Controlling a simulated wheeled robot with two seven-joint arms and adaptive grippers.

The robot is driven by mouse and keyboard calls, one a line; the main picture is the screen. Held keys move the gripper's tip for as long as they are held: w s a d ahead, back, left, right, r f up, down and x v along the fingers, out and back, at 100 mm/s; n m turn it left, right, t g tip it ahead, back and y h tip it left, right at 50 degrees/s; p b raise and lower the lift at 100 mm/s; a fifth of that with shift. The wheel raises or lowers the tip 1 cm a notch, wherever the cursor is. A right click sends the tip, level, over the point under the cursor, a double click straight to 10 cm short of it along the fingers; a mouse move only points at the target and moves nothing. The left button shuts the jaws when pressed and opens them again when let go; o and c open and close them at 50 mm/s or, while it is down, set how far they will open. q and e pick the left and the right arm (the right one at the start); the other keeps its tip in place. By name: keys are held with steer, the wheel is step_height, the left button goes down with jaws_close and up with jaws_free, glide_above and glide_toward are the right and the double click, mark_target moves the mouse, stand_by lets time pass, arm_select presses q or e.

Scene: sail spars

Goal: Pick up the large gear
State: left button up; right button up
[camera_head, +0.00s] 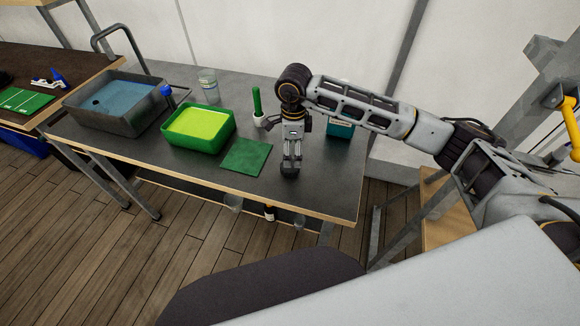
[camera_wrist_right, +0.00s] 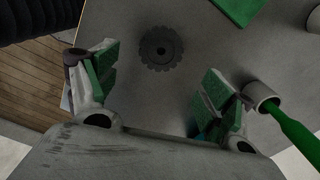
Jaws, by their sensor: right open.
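The large gear (camera_wrist_right: 161,48) is a dark, toothed disc with a centre hole, lying flat on the grey table top in the right wrist view. My right gripper (camera_wrist_right: 158,70) is open, with its green-padded fingers apart on either side of the view. The gear shows between and beyond the fingers, with nothing held. In the head view my right gripper (camera_head: 290,166) points down over the front right part of the table. I cannot clearly make out the gear there, against the dark fingertips. My left gripper is not in view.
On the table (camera_head: 325,190) a green mat (camera_head: 246,156) lies left of the gripper. A green-handled tool (camera_head: 256,102) stands in a white cup (camera_head: 260,121) behind. A green tub (camera_head: 205,142), a grey basin (camera_head: 125,122) and a clear glass (camera_head: 209,82) stand farther left.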

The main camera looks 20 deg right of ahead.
mark_target(293, 165)
steer(key=shift+f, duration=0.7)
steer(key=shift+f, duration=0.1)
steer(key=shift+s+f+p, duration=0.1)
steer(key=shift+f+p, duration=0.35)
steer(key=shift+f, duration=0.35)
steer(key=shift+f+p, duration=0.45)
steer(key=shift+f, duration=1.3)
steer(key=c, duration=1.2)
steer(key=shift+r, duration=0.1)
